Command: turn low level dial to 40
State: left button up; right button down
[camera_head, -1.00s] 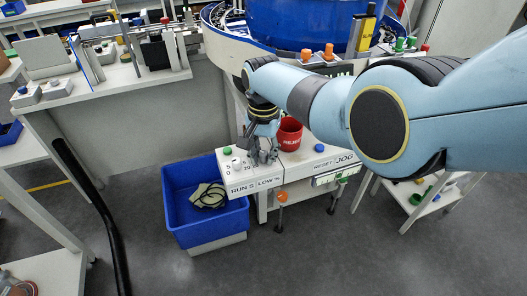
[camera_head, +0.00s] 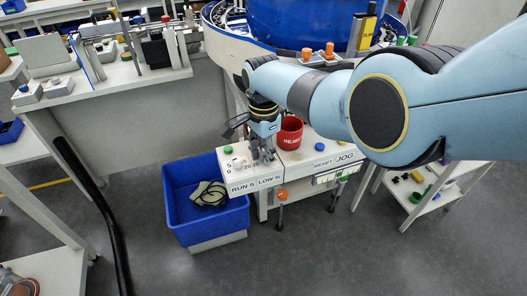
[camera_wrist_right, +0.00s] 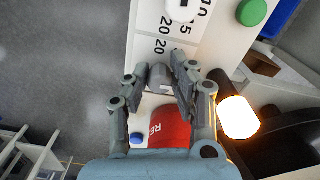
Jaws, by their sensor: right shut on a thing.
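My right gripper (camera_head: 263,157) reaches down over the white control panel (camera_head: 238,186) near the "LOW %" label. In the right wrist view the right gripper (camera_wrist_right: 162,72) has its fingers on both sides of a grey dial knob (camera_wrist_right: 159,80) and is shut on it. This is the low level dial, mostly hidden by the gripper in the head view. Its pointer and present reading cannot be made out. A second, white dial (camera_head: 237,163) is beside it to the left, above "RUN S"; it also shows in the right wrist view (camera_wrist_right: 183,8). My left gripper is not in view.
A green button (camera_head: 228,150) is behind the white dial. A red reject cup (camera_head: 290,131) stands right of the gripper, close by. A blue button (camera_head: 320,147) is farther right. A blue bin (camera_head: 183,227) with a cable inside stands below left.

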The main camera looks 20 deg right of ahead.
aim_at(263, 152)
dwell(0.3)
jog(key=c, duration=1.1)
grip_release()
jog(key=shift+c, duration=0.2)
jog(key=shift+r, duration=0.15)
notch_tip(263, 152, up, 12)
